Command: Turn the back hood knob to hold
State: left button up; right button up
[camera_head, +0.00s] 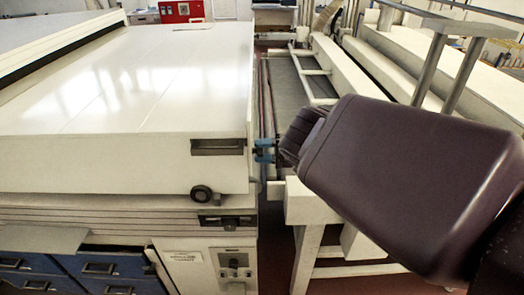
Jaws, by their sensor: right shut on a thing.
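The large white hood (140,80) fills the left half of the view and is down over the machine body. My right arm comes in from the right, and its dark wrist covers much of the right side. My right gripper (264,150), with blue fingertips, is at the hood's right edge, shut on what seems to be the back hood knob. The knob is hidden between the fingers, so its setting cannot be read. A round black knob (202,193) sits low on the hood's front face, apart from the gripper. My left gripper is not in view.
A recessed handle (217,147) is on the hood's front face and a black latch (228,222) below. Blue drawers (110,272) and a switch panel (233,266) are underneath. A white-framed conveyor (300,75) stands right of the hood across a narrow gap.

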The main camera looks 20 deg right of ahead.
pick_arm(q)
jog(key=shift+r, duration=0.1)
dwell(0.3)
pick_arm(e)
jog(key=o, duration=0.9)
pick_arm(q)
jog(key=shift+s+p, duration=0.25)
jog(key=shift+p, duration=0.2)
pick_arm(e)
jog(key=v, duration=1.1)
jog(key=shift+a, duration=0.1)
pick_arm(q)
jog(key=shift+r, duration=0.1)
pick_arm(e)
jog(key=shift+s+f, duration=0.1)
